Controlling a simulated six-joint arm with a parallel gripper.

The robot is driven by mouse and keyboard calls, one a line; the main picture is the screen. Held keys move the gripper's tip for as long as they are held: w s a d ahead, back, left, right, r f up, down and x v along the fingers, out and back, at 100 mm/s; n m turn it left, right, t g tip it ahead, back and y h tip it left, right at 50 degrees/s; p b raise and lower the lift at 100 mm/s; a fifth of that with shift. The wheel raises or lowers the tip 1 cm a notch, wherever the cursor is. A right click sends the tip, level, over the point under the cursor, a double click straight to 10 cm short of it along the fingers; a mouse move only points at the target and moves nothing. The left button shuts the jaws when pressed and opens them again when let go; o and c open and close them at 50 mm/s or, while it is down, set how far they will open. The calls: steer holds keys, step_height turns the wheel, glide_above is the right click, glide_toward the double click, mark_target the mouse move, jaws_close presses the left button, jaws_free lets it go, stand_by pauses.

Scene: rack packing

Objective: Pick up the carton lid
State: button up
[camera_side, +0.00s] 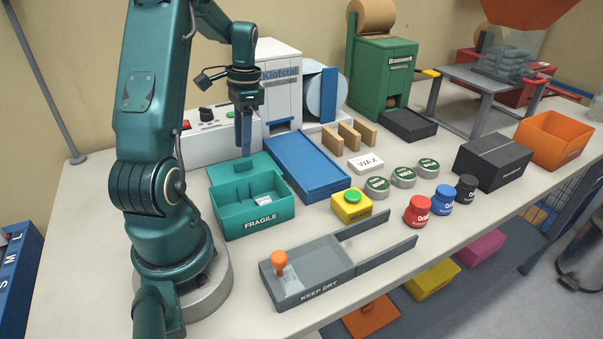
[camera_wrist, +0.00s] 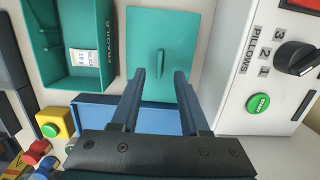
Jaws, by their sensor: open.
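The carton lid (camera_wrist: 172,25) is a flat teal square with a thin raised handle (camera_wrist: 160,61) at its middle. It lies on the bench directly behind the teal FRAGILE carton (camera_wrist: 64,78). In the side view the lid (camera_side: 225,172) shows behind the carton (camera_side: 262,221), partly hidden by my gripper. My gripper (camera_side: 243,152) points down over the lid. In the wrist view my gripper (camera_wrist: 160,75) is open and empty, with a fingertip on each side of the handle in the picture. I cannot tell how far above the lid the tips are.
A blue tray (camera_side: 298,163) lies close to the right of the lid. The white Klofstal machine (camera_side: 276,78) stands behind. A yellow button box (camera_side: 352,207) and grey KEEP DRY tray (camera_side: 338,267) are in front. The carton is open, with a small label inside.

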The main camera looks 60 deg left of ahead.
mark_target(243, 161)
steer(key=shift+s+f, duration=0.15)
steer(key=shift+f, duration=0.95)
steer(key=shift+s+f, duration=0.1)
steer(key=shift+f, duration=1)
jaws_close()
